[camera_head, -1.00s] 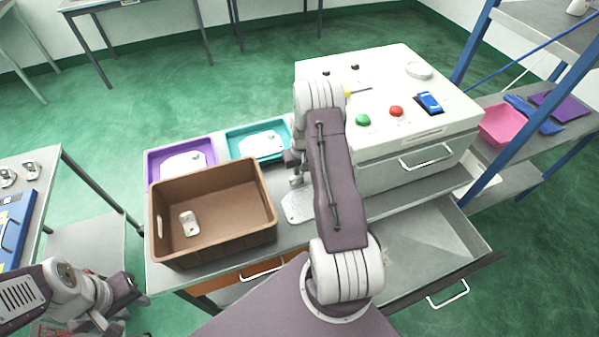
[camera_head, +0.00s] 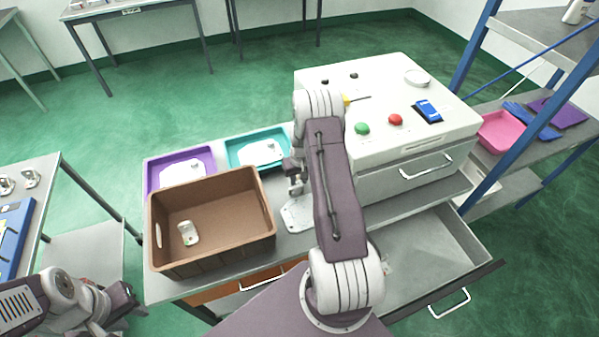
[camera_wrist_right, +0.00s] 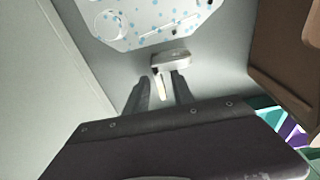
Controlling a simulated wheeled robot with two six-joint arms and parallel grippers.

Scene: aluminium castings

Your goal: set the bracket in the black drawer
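The bracket (camera_head: 297,214) is a pale metal casting with a flat plate, on the grey bench right of the brown bin. My right arm partly hides it in the head view. In the right wrist view the bracket (camera_wrist_right: 150,22) shows a blue-speckled plate with holes and a raised tab. My right gripper (camera_wrist_right: 160,85) has its fingers apart, with the tab between or just beyond their tips; contact cannot be told. My left gripper (camera_head: 128,305) is low at left, away from the bench.
A brown bin (camera_head: 215,252) holds a small pale part. A purple tray (camera_head: 152,178) and a teal tray (camera_head: 235,150) stand behind it. A white cabinet (camera_head: 400,75) with buttons stands above the open drawer. A blue-posted shelf (camera_head: 470,165) is at right.

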